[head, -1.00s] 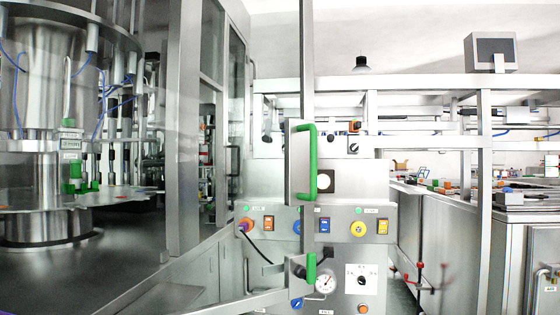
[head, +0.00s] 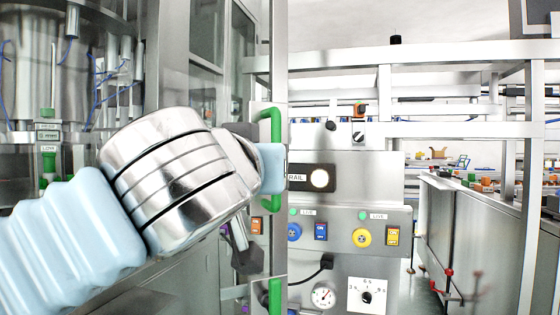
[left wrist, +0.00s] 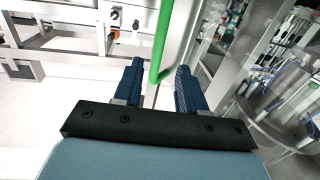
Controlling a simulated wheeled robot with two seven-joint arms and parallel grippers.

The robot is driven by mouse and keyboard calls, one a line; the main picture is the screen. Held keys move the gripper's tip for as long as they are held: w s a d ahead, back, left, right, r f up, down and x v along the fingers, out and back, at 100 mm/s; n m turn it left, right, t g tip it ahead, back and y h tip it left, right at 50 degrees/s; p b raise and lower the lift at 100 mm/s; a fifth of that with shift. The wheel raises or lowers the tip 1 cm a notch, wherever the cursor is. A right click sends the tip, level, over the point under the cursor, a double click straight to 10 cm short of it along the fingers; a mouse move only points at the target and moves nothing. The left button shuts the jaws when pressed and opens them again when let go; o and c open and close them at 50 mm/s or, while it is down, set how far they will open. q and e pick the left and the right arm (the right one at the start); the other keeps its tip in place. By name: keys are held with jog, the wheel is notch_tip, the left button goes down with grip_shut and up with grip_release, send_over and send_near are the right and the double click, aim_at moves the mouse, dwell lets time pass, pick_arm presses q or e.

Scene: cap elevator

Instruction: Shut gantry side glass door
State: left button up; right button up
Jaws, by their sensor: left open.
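The glass door's metal frame post (head: 279,60) stands upright in the head view, apart from the machine cabinet at left, so the door is ajar. A green bar handle (head: 275,118) is on it, partly hidden by my left gripper (head: 270,165). In the left wrist view, the green handle (left wrist: 163,40) reaches down between the two dark blue fingers of my left gripper (left wrist: 157,82). The fingers are apart, one on each side of the handle; contact cannot be told. My right gripper is not in view.
A second green handle (head: 274,296) shows lower down. Behind the door stands a control panel (head: 345,225) with switches, a gauge and knobs. A grey cabinet (head: 465,235) and metal rails are at right. The machine with steel columns (head: 45,60) is at left.

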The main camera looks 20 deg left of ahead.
pick_arm(q)
jog(key=p, duration=0.2)
send_over(276, 199)
jog(key=shift+w+a, duration=0.1)
jog(key=shift+w, duration=0.35)
jog(key=shift+c, duration=0.3)
grip_shut()
